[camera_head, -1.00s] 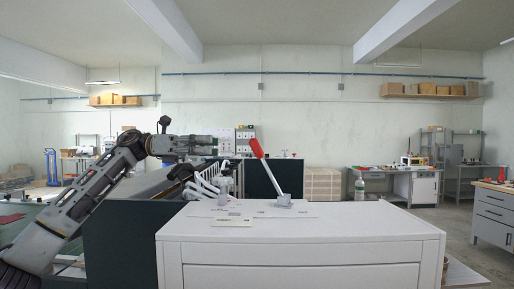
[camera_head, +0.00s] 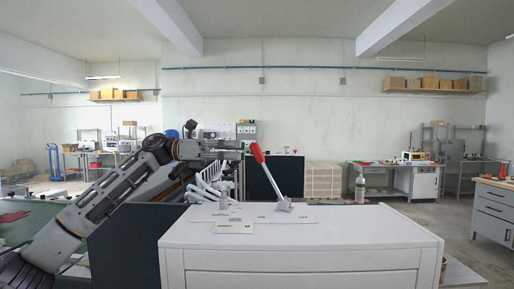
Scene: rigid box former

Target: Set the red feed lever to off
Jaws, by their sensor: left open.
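The red feed lever (camera_head: 257,153) has a red grip on a pale metal shaft. It rises from a small grey block (camera_head: 284,206) on top of the white cabinet (camera_head: 350,228) and leans up to the left. My left gripper (camera_head: 240,149) comes in from the left with its fingers pointing right. It is open, at about the height of the red grip and close to its left side. I cannot tell whether it touches the grip. My right gripper is not in view.
White curved handles (camera_head: 212,186) stand below my left gripper. Labels (camera_head: 233,227) lie on the cabinet top. A white bottle (camera_head: 360,188) stands behind the cabinet's right part. The space right of the lever above the cabinet is clear.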

